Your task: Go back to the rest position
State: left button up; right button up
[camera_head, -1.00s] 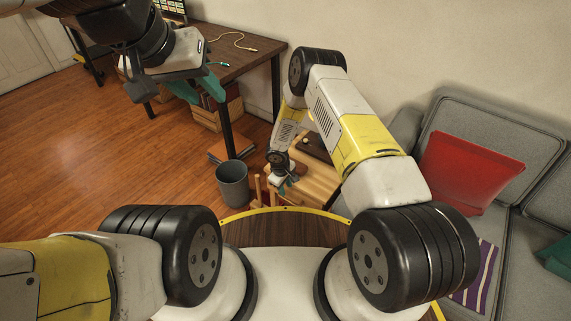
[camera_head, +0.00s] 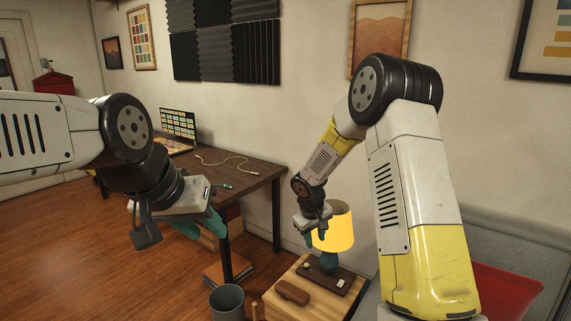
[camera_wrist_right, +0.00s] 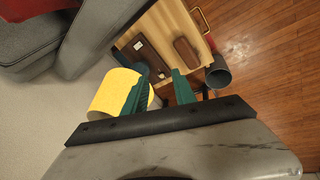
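My left gripper (camera_head: 203,228) hangs at the left in the head view, in front of the desk, with its teal fingers apart and nothing between them. My right gripper (camera_head: 315,236) is in the middle of the head view, in front of the yellow lamp shade and above the nightstand. In the right wrist view its two green fingers (camera_wrist_right: 161,76) are spread, with nothing held between them. Both arms are raised and bent.
The lamp (camera_head: 335,228) stands on the wooden nightstand (camera_head: 283,312), near a dark tray (camera_head: 328,274) and a brown case (camera_head: 293,292). A desk (camera_head: 255,174) holds a laptop (camera_head: 177,128). A grey bin (camera_head: 227,302) and grey sofa (camera_head: 520,250) flank the nightstand.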

jog(key=s+d+r+m+t+y, duration=0.1)
jog(key=s+d+r+m, duration=0.15)
jog(key=s+r, duration=0.5)
jog(key=s+d+r+m, duration=0.1)
jog(key=s+d+r, duration=0.3)
jog(key=r, duration=0.7)
jog(key=s+r+m+t+y, duration=0.1)
jog(key=s+r, duration=0.2)
jog(key=s, duration=0.6)
jog(key=s+a+r+m+t+y, duration=0.1)
jog(key=s+r, duration=0.2)
jog(key=s, duration=0.7)
jog(key=shift+a+r+y, duration=0.3)
jog(key=shift+y, duration=0.1)
